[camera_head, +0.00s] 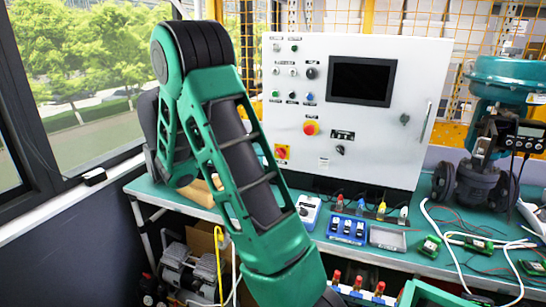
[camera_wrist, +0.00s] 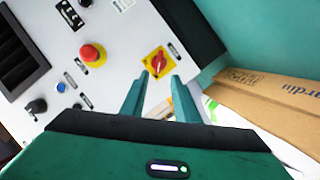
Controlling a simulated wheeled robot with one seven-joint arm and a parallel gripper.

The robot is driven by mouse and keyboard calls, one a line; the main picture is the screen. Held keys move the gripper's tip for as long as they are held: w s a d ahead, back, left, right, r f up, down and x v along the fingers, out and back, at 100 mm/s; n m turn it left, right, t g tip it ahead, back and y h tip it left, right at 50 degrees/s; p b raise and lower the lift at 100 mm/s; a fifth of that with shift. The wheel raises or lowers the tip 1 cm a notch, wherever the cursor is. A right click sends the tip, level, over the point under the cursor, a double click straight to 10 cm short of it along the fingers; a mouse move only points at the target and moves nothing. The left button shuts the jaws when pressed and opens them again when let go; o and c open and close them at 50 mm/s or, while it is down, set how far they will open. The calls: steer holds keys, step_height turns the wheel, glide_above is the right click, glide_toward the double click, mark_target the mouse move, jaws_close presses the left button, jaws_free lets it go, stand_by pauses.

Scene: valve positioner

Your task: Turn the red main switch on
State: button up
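The red main switch (camera_head: 281,152) is a red rotary knob on a yellow square plate, low on the left of the white control panel. It also shows in the wrist view (camera_wrist: 158,62), just beyond the fingertips. My gripper (camera_wrist: 160,78) is open, with its two green fingers apart and nothing visible between them. The knob lies in line with the gap between the fingers, and I cannot tell how far off it is.
A red emergency-stop button (camera_head: 310,128) on a yellow base is above and right of the switch. The white control panel (camera_head: 400,150) carries other knobs and a dark screen (camera_head: 361,81). A cardboard box (camera_wrist: 270,105) lies right of the fingers in the wrist view. Blue-trayed parts (camera_head: 347,229) stand on the bench.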

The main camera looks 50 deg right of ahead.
mark_target(278, 154)
steer(key=x, duration=1)
steer(key=shift+a, duration=0.1)
steer(key=shift+a, duration=0.1)
jaws_close()
